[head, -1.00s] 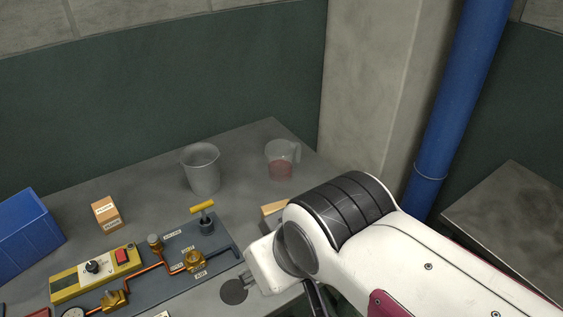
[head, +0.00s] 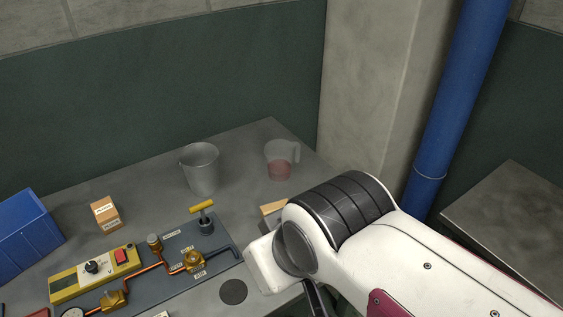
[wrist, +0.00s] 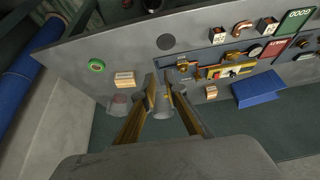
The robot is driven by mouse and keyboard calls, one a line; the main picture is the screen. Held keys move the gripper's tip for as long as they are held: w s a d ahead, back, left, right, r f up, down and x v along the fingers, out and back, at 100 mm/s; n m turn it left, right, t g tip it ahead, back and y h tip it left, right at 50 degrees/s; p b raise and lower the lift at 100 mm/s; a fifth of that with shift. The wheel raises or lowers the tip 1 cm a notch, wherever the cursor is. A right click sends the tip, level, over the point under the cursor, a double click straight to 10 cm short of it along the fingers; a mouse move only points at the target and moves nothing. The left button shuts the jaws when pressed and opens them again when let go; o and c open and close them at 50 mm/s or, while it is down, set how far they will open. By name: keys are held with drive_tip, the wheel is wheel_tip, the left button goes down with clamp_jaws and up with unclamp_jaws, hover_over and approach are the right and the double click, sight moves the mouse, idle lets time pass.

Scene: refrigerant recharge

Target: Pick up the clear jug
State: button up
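The clear jug (head: 280,160) stands upright on the grey bench near its back right corner, with reddish liquid in its lower part and its handle toward the right. It also shows in the wrist view (wrist: 119,106), left of my gripper's fingers. My gripper (wrist: 160,78) is open, with two brownish fingers apart and nothing seen held between them. A grey beaker (head: 201,170) stands left of the jug. In the wrist view the beaker (wrist: 163,106) shows between the fingers.
A small tan block (head: 272,208) lies in front of the jug, partly behind my arm. A panel with copper pipes and valves (head: 178,263) fills the bench's front left. A small labelled box (head: 106,214) and blue bin (head: 28,231) stand left. A wall and blue pipe (head: 450,110) rise beyond.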

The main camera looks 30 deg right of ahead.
drive_tip(key=shift+w, duration=0.1)
drive_tip(key=w+d+m+t+h, duration=0.1)
drive_tip(key=w+d+t+h, duration=0.1)
drive_tip(key=w+d, duration=1.05)
drive_tip(key=w+d+t+h, duration=0.2)
drive_tip(key=w+d, duration=0.8)
drive_tip(key=w, duration=0.5)
drive_tip(key=w+d+f+t+y, duration=0.1)
drive_tip(key=w+d+f+t, duration=0.2)
drive_tip(key=w+d+f, duration=0.5)
drive_tip(key=shift+s+d+f+n+t+y, duration=0.15)
drive_tip(key=shift+s+d+f+t+y, duration=0.3)
drive_tip(key=shift+d+f, duration=0.8)
drive_tip(key=shift+s+d+f+n+t+y, duration=0.2)
drive_tip(key=shift+d+f+y, duration=0.4)
drive_tip(key=shift+f, duration=1.3)
drive_tip(key=shift+s+d+f+n+t+y, duration=0.15)
drive_tip(key=shift+s+d+f+t+y, duration=0.25)
drive_tip(key=shift+d+f, duration=0.85)
drive_tip(key=shift+a+f, duration=0.35)
drive_tip(key=shift+x, duration=1.35)
